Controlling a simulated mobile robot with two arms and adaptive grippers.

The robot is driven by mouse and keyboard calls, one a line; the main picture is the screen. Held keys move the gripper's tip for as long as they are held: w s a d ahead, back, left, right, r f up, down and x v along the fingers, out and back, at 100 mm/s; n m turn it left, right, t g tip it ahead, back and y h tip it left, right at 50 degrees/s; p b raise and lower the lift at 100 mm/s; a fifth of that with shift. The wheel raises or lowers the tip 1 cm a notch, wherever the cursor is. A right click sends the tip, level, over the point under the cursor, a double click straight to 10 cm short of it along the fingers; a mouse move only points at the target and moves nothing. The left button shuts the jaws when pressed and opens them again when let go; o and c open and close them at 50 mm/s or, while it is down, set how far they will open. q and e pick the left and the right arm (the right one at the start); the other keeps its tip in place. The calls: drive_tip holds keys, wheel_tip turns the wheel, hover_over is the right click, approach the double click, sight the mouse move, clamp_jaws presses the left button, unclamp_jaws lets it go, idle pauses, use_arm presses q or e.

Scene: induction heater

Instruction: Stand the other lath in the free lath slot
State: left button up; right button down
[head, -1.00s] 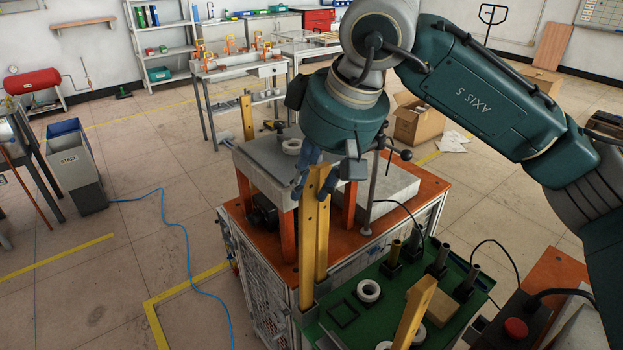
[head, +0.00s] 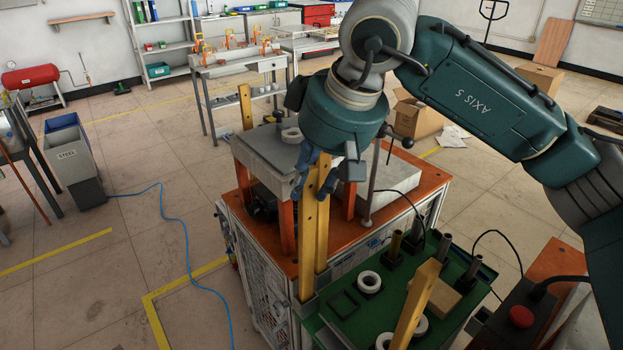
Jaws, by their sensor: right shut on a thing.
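My right gripper (head: 326,172) is above the front of the machine, its fingers shut around the upper part of a yellow lath (head: 307,245) with holes. That lath is upright, and its foot is at a grey bracket on the machine's near corner. I cannot tell whether the foot is seated in it. A second yellow upright (head: 322,225) stands close beside it, partly hidden by the fingers. Another yellow lath (head: 415,305) slants up from the green tabletop, its lower end out of frame. A yellow post (head: 246,106) stands at the machine's back left. My left gripper is not in view.
The green tabletop (head: 372,308) carries white rings (head: 369,282), a black square frame (head: 344,304), a tan block (head: 441,298) and several dark posts. A control box with a red button (head: 521,317) is at the right. A blue hose lies on the floor at left.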

drive_tip(key=shift+f, duration=0.35)
drive_tip(key=c, duration=1.2)
unclamp_jaws()
drive_tip(key=v, duration=1.2)
